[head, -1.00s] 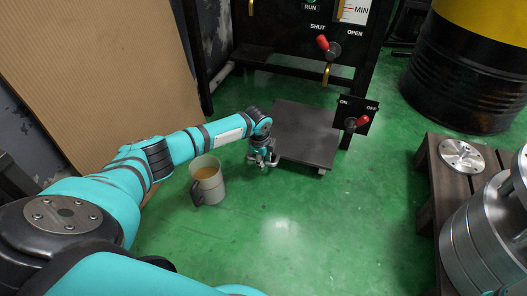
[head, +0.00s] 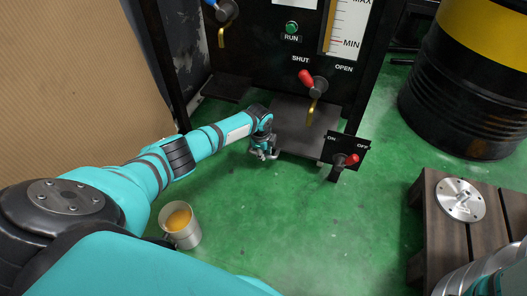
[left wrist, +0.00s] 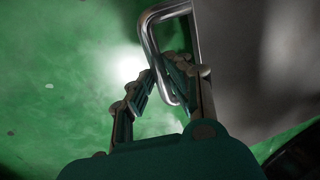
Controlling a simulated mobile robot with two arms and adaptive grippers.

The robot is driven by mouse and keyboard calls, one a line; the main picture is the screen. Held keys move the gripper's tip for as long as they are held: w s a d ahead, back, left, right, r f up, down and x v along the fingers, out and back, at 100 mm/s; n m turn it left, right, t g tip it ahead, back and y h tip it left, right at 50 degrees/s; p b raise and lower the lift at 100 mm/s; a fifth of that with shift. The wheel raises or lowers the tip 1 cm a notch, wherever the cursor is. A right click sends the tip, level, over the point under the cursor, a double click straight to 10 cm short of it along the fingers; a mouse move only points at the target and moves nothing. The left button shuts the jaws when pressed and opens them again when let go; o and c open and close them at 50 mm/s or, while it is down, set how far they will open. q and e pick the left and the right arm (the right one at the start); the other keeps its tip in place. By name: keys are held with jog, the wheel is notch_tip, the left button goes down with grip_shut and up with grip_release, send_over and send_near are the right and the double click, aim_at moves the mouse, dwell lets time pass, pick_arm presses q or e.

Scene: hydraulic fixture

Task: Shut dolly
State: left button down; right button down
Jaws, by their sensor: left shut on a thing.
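The dolly (head: 297,125) is a dark flat plate low on the green floor, with its far part under the black fixture. My left gripper (head: 264,152) is at its near left corner in the head view. In the left wrist view, the fingers of this gripper (left wrist: 172,78) are shut on a bent metal handle (left wrist: 150,38) beside the grey dolly plate (left wrist: 262,60). My right gripper is out of view.
The fixture carries a red SHUT/OPEN lever (head: 310,80) and an ON/OFF switch panel (head: 346,155). A mug (head: 181,226) of amber liquid stands on the floor at left. A wooden pallet (head: 445,235) and a black-yellow drum (head: 462,95) stand at right.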

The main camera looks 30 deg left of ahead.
pick_arm(q)
jog(key=shift+s, duration=0.1)
jog(key=c, duration=1.3)
grip_release()
jog(key=shift+s+d, duration=0.1)
jog(key=r, duration=0.4)
jog(key=s+r, duration=0.1)
jog(key=r, duration=0.3)
jog(key=s+r, duration=0.1)
jog(key=r, duration=0.2)
jog(key=shift+s+d+r, duration=0.1)
jog(key=shift+d+r, duration=0.15)
jog(key=shift+r, duration=0.15)
jog(key=shift+s, duration=0.1)
